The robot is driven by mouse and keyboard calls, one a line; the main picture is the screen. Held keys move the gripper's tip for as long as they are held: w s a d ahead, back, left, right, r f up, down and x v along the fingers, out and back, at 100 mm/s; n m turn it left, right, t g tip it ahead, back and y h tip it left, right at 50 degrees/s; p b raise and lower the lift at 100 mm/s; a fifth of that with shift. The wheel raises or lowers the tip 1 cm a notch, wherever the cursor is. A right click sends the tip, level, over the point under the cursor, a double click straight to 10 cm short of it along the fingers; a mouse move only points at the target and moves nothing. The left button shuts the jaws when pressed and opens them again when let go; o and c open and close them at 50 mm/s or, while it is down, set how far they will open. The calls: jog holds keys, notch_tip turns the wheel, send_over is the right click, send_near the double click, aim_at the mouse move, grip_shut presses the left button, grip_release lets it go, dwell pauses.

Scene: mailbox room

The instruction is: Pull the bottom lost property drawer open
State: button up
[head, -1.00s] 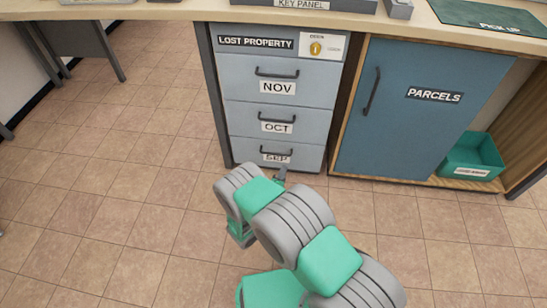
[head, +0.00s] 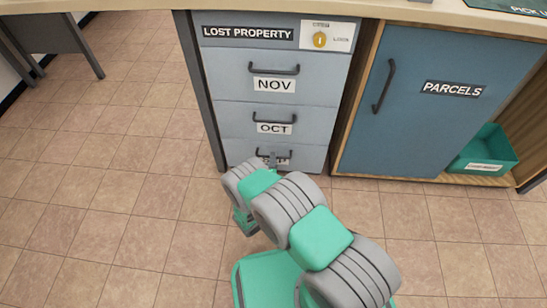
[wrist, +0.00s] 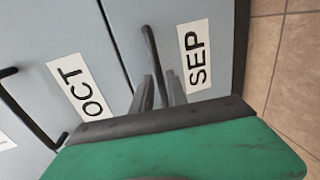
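The bottom lost property drawer (head: 240,152), labelled SEP, looks shut, flush with the drawers above. Its dark bar handle (head: 287,153) is partly hidden by my gripper (head: 272,158) in the head view. In the wrist view the handle (wrist: 149,45) runs down between the two grey fingers of my gripper (wrist: 160,76), beside the SEP label (wrist: 195,58). The fingers stand apart, one on each side of the bar, with a small gap showing. I cannot tell whether either finger touches the bar.
The OCT drawer (head: 240,122) and NOV drawer (head: 230,75) above are shut. A blue PARCELS door (head: 425,125) stands to the right, with a green bin (head: 490,150) beside it. The tiled floor (head: 130,200) in front and to the left is clear.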

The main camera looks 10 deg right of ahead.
jog(key=shift+x, duration=1.2)
grip_shut()
dwell(0.5)
